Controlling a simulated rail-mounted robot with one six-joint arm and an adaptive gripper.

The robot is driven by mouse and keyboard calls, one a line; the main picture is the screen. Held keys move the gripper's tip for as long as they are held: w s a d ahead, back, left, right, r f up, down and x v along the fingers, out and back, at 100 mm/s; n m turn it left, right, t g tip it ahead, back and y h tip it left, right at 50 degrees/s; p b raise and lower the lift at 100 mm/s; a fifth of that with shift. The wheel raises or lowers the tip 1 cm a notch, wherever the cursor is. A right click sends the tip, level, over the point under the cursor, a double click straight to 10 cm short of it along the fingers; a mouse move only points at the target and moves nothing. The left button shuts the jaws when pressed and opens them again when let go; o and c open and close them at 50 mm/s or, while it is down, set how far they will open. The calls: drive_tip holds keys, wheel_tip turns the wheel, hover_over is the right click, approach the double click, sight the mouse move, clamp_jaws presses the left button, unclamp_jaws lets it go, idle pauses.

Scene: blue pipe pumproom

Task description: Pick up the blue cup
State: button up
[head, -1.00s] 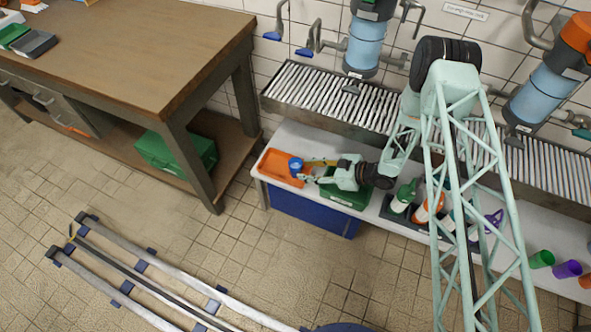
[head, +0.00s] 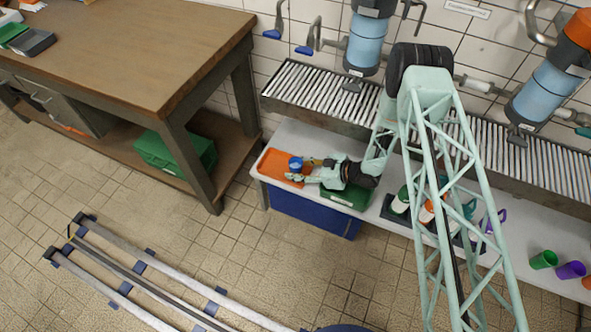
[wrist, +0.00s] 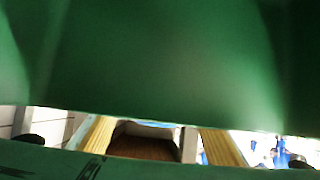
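The blue cup (head: 295,164) stands on the orange tray (head: 275,167) at the left end of the white bench in the head view. My gripper (head: 301,170) reaches in from the right, low over the bench. Its fingers are spread and their tips are at the cup's right and near sides; I cannot tell whether they touch it. In the wrist view the two yellow finger pads (wrist: 160,143) stand apart, with a brown surface behind the gap.
A green bin (head: 345,196) lies under my wrist. A dark caddy with bottles (head: 400,200) stands right of it. Green (head: 543,260) and purple (head: 570,270) cups are at the far right. A slatted rack (head: 320,97) runs behind the bench.

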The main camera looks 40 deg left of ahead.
idle(0.3)
drive_tip(key=c, duration=0.7)
drive_tip(key=shift+r, duration=0.15)
wheel_tip(320, 180, up, 10)
drive_tip(key=p, duration=0.2)
idle(1.1)
